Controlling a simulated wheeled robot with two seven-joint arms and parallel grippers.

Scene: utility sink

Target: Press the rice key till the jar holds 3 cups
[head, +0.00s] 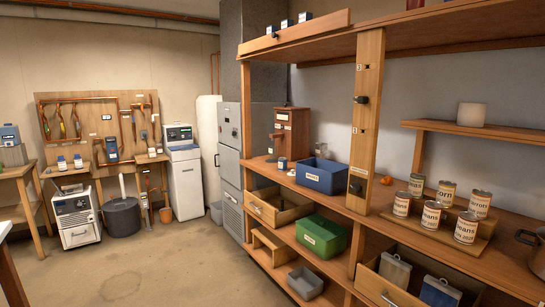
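A brown wooden box-shaped unit (294,130) stands at the far end of the long wooden counter, with small pale labels on its upper front and a part jutting out on its left side. It may be the rice dispenser, but its labels are too small to read and I cannot make out a rice key. A small dark container with a pale label (282,162) stands on the counter just in front of it. I cannot tell whether this is the jar, or what it holds. Neither of my grippers is in view.
A blue bin (322,175) sits on the counter near the unit. A wooden post (366,120) with dark knobs rises nearer. Labelled cans (432,215) stand to the right. An open drawer (278,207) juts out below the counter. The concrete floor (160,260) ahead is clear.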

